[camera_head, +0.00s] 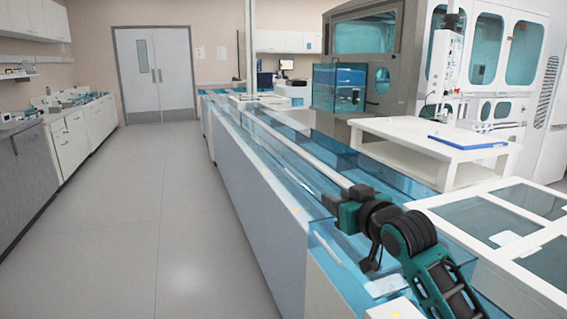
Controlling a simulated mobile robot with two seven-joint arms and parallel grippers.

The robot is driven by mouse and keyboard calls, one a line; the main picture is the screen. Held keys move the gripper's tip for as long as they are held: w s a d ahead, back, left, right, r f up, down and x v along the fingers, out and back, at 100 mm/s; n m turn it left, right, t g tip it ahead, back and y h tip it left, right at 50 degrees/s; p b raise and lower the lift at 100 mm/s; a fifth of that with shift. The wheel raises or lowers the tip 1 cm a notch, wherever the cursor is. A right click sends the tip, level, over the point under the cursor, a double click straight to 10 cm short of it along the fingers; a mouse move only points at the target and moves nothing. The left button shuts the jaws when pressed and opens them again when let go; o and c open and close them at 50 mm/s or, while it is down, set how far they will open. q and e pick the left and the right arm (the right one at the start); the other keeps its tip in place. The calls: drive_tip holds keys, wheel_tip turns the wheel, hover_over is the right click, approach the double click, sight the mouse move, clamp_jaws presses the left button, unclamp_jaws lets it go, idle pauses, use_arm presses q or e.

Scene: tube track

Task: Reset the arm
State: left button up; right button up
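My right arm, teal and black, comes in from the lower right. My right gripper (340,200) is at its far end, above the clear blue-tinted track (285,165). Its fingers are small and partly hidden by the wrist, so I cannot tell whether it is open or shut. I see no object clearly held in it. My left arm and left gripper are not in view.
The long track bench (250,180) runs from front right to the back. A white table (440,140) with a blue tray (466,143) stands right of it. White panelled covers (500,225) lie at right. The grey floor (150,210) at left is clear.

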drive_tip(key=s+d+f+g+h, duration=0.15)
drive_tip(key=s+f+g, duration=0.45)
drive_tip(key=s+f, duration=1.25)
drive_tip(key=s+d+f+m+g+h, duration=0.1)
drive_tip(key=s+d+f+g, duration=0.2)
drive_tip(key=s, duration=0.7)
drive_tip(key=s+f+m+g+h, duration=0.1)
drive_tip(key=s+f+g+h, duration=0.2)
drive_tip(key=s, duration=0.7)
use_arm(q)
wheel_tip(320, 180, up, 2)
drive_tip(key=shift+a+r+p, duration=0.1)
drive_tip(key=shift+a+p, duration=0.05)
drive_tip(key=shift+p, duration=1.05)
use_arm(e)
drive_tip(key=w+a+f+t+y, duration=0.2)
drive_tip(key=w+f+t+y, duration=0.1)
drive_tip(key=w+f+t, duration=0.4)
drive_tip(key=shift+a+f+n, duration=0.35)
drive_tip(key=shift+f+n, duration=0.05)
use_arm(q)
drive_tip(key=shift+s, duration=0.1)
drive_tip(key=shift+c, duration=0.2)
use_arm(e)
drive_tip(key=shift+w, duration=0.1)
